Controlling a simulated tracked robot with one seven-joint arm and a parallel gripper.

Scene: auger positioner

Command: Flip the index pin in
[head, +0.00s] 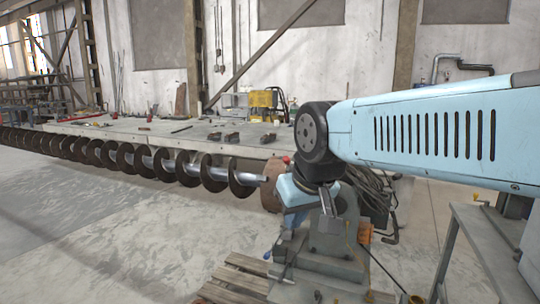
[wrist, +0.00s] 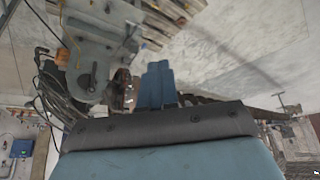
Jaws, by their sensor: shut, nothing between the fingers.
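The grey auger positioner (head: 335,240) stands on the floor at centre right in the head view, its upper part partly hidden by my arm. The long auger (head: 210,175) reaches from it to the left, with a rusty round plate (head: 271,188) at its near end. In the wrist view the grey positioner (wrist: 100,42) is at upper left, upside down, with a small lever-like part (wrist: 86,82) on its side. I cannot tell whether this is the index pin. My gripper (wrist: 158,72) has its blue fingers together and empty, near the positioner; contact is unclear.
A long workbench (head: 160,128) with tools and a yellow machine (head: 263,98) runs behind the auger. A wooden pallet (head: 235,280) lies at the positioner's foot. Dark cables (head: 375,195) hang behind it. A grey table (head: 485,235) stands at right. Floor at left is clear.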

